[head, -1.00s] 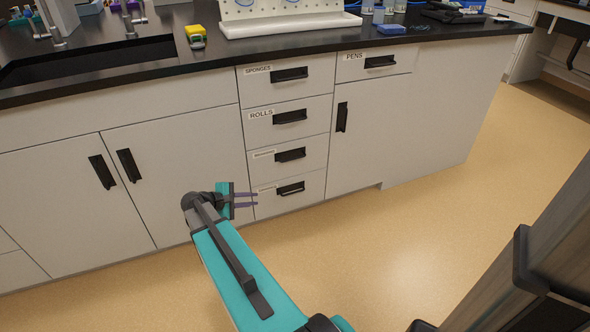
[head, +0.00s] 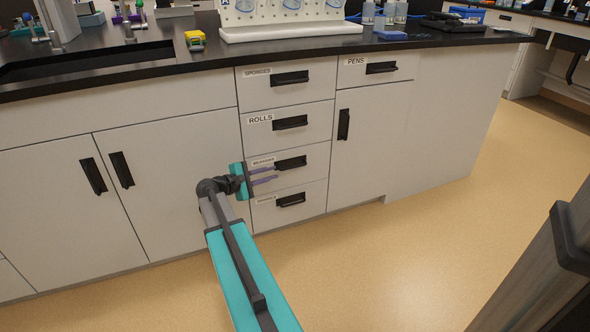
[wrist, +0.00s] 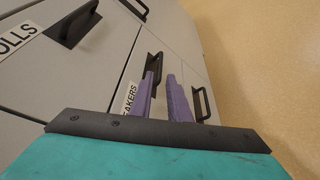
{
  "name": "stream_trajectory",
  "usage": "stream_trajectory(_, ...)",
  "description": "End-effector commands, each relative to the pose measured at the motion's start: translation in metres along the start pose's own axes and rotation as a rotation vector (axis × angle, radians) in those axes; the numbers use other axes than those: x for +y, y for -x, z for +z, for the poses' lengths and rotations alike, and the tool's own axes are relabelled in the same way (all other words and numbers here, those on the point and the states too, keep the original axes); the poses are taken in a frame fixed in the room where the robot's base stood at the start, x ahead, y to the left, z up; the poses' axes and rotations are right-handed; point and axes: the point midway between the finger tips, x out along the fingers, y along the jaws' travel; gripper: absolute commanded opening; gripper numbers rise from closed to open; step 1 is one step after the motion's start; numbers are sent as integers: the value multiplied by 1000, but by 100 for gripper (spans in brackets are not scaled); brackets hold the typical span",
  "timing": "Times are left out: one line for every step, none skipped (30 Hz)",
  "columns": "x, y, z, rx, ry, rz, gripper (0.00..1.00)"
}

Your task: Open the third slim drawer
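The third slim drawer (head: 316,174) is in the narrow stack in the head view. The drawer looks shut. My gripper (head: 276,174) is just left of and slightly below that handle, with its purple fingers pointing right.
The sponges drawer (head: 322,72) and rolls drawer (head: 322,118) are above, and a fourth drawer (head: 316,196) is below. A pens drawer (head: 405,62) sits over a cupboard door (head: 375,140) to the right. The floor (head: 400,260) in front is clear.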

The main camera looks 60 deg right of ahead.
Motion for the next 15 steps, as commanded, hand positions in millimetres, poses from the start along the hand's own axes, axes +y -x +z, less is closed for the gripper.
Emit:
stream_trajectory(0, -1, 0, 0, 0, 0, 16)
stream_trajectory(0, -2, 0, 0, 0, -1, 16)
stream_trajectory(-1, -3, 0, 0, 0, -1, 16)
stream_trajectory(-1, -4, 0, 0, 0, -1, 16)
stream_trajectory(-1, -6, -1, 0, -1, -1, 16)
stream_trajectory(-1, -8, -1, 0, -1, -1, 16)
stream_trajectory(-1, -10, -1, 0, -1, -1, 16)
stream_trajectory(-1, -13, -1, 0, -1, -1, 16)
stream_trajectory(-2, -17, -1, -1, -2, -1, 16)
stream_trajectory(-2, -20, -1, -1, -2, -2, 16)
stream_trajectory(-2, -24, -1, -2, -2, -2, 16)
stream_trajectory(-2, -28, -1, -2, -2, -2, 16)
stream_trajectory(-2, -32, -1, -2, -2, -2, 16)
stream_trajectory(-2, -37, -2, -1, -2, -2, 16)
stream_trajectory(-2, -43, -2, -2, -2, -2, 16)
